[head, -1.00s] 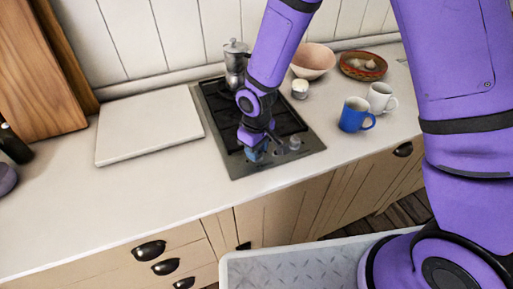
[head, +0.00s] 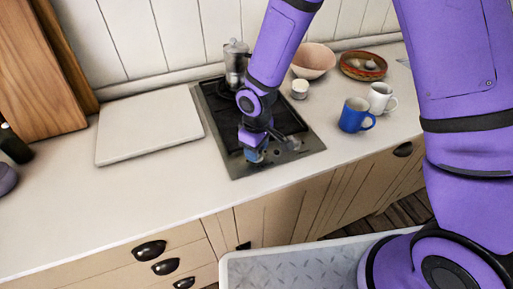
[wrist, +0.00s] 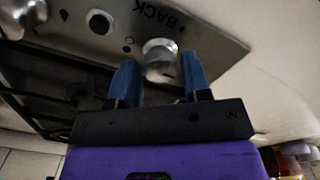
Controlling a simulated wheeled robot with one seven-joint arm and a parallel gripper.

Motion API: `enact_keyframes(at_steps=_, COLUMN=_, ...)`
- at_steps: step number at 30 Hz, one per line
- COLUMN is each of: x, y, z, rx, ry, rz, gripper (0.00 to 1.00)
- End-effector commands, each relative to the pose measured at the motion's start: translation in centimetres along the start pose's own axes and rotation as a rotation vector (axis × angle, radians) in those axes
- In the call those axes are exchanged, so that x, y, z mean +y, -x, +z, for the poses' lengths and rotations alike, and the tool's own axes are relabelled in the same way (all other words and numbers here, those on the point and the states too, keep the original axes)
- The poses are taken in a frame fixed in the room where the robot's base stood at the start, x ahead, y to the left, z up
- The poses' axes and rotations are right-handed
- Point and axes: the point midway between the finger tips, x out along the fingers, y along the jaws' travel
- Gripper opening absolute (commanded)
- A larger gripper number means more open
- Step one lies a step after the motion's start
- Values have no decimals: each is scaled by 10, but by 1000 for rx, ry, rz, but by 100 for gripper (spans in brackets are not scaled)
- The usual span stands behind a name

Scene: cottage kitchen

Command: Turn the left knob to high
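The left knob (wrist: 160,58) is a round silver knob on the hob's steel front strip. In the wrist view it sits between my two blue fingers (wrist: 160,78), which lie close against both its sides; my gripper looks shut on it. In the head view my gripper (head: 254,155) is down at the front left of the hob (head: 232,163) and hides this knob. The other knob (head: 292,143) stands to its right and also shows at the wrist view's top left (wrist: 28,12). The knob's pointer and setting cannot be read.
A moka pot (head: 236,62) stands at the hob's back left. A white board (head: 150,128) lies left of the hob. A small white jar (head: 300,89), a blue mug (head: 355,115) and a white mug (head: 381,97) stand to the right. The front counter is clear.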

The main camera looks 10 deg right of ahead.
Motion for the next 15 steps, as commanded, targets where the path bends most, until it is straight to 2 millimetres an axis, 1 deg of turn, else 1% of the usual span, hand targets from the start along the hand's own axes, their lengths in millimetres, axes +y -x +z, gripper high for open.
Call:
enact_keyframes(at_steps=5, x=0, y=0, z=0, rx=-1, ry=0, rz=0, gripper=44)
enact_keyframes(at_steps=8, x=0, y=4, z=0, rx=1, ry=-1, rz=0, gripper=44)
enact_keyframes(at_steps=11, x=1, y=14, z=0, rx=3, ry=-2, rz=1, gripper=44)
enact_keyframes(at_steps=15, x=1, y=36, z=0, rx=4, ry=-2, rz=1, gripper=44)
